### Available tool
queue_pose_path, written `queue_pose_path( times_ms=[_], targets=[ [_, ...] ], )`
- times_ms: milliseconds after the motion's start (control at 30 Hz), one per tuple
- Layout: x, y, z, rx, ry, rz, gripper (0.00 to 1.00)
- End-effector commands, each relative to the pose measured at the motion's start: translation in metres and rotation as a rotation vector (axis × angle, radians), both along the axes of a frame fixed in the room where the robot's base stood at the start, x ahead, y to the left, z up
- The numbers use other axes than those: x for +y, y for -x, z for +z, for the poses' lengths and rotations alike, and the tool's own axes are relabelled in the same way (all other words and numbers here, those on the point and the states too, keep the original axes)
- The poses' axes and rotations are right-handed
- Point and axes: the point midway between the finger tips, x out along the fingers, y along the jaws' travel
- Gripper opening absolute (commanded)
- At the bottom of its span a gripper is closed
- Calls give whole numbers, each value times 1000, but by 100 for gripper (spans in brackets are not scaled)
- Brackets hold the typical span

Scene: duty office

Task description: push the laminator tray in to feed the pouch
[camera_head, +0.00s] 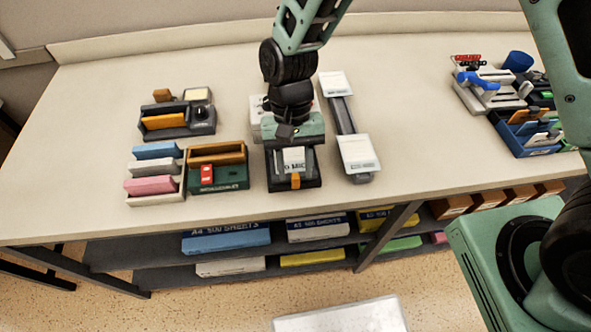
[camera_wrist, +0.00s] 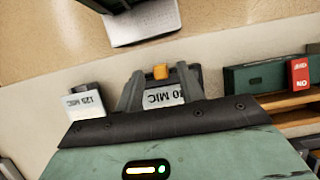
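The laminator's dark tray (camera_head: 311,172) sits near the table's front edge in the head view, with a white pouch marked MIC (camera_head: 293,159) on it and an orange tab (camera_head: 296,181) at its front. In the wrist view the orange tab (camera_wrist: 160,72) and the pouch (camera_wrist: 162,96) show between and beyond my fingers. My gripper (camera_wrist: 158,76) is open, with its two grey fingers apart on either side of the tab. I cannot tell whether they touch the tray. In the head view my wrist hides the laminator's rear part, and the fingers are hard to make out.
Left stand a green unit with a red switch (camera_head: 207,174), a rack of coloured blocks (camera_head: 155,199) and a grey organiser (camera_head: 199,129). A grey rail with white cards (camera_head: 343,115) lies close right. Blue trays (camera_head: 540,148) stand far right. The table between is clear.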

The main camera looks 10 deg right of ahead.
Motion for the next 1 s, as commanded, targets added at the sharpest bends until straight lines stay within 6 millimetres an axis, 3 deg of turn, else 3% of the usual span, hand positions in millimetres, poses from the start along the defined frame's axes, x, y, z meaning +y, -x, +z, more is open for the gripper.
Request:
queue_pose_path(
  times_ms=[200, 533, 567, 700, 867, 1000],
  targets=[
    [1, 8, -19, 1, 1, 1, 38],
    [1, 9, -23, -1, 0, 1, 38],
    [1, 9, -23, -1, 0, 1, 35],
    [1, 9, -23, -1, 0, 1, 0],
    [1, 6, -23, -1, -1, 0, 0],
    [0, -15, -23, -3, -2, -4, 0]
  ],
)
